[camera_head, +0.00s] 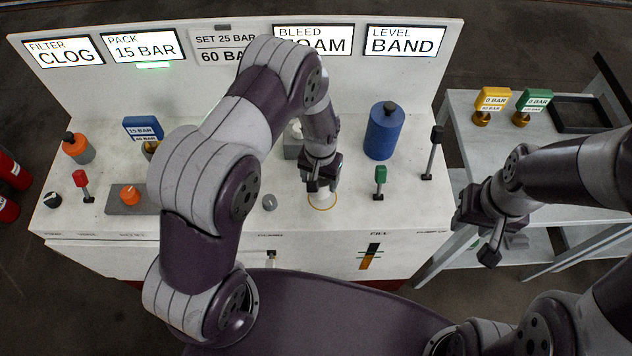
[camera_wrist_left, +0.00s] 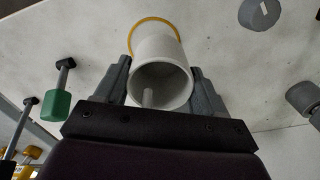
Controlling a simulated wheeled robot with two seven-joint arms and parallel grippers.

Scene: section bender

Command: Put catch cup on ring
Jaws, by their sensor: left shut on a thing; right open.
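The white catch cup (camera_wrist_left: 150,93) is between the two fingers of my left gripper (camera_wrist_left: 162,88), which is shut on it. In the wrist view I look into its open mouth. In the head view my left gripper (camera_head: 321,180) is over the bench front, with the cup (camera_head: 322,196) below it. The yellow ring (camera_head: 323,207) is marked on the bench top under the cup; part of it also shows past the cup's far end in the wrist view (camera_wrist_left: 172,23). I cannot tell whether the cup touches the bench. My right gripper (camera_head: 474,232) is open and empty at the right.
A green-handled lever (camera_head: 380,182) and blue cylinder (camera_head: 383,131) stand right of the cup. A grey knob (camera_head: 269,203) is to its left. A black-topped lever (camera_head: 433,153) stands near the bench's right edge. A side table (camera_head: 470,125) holds yellow and green gauges.

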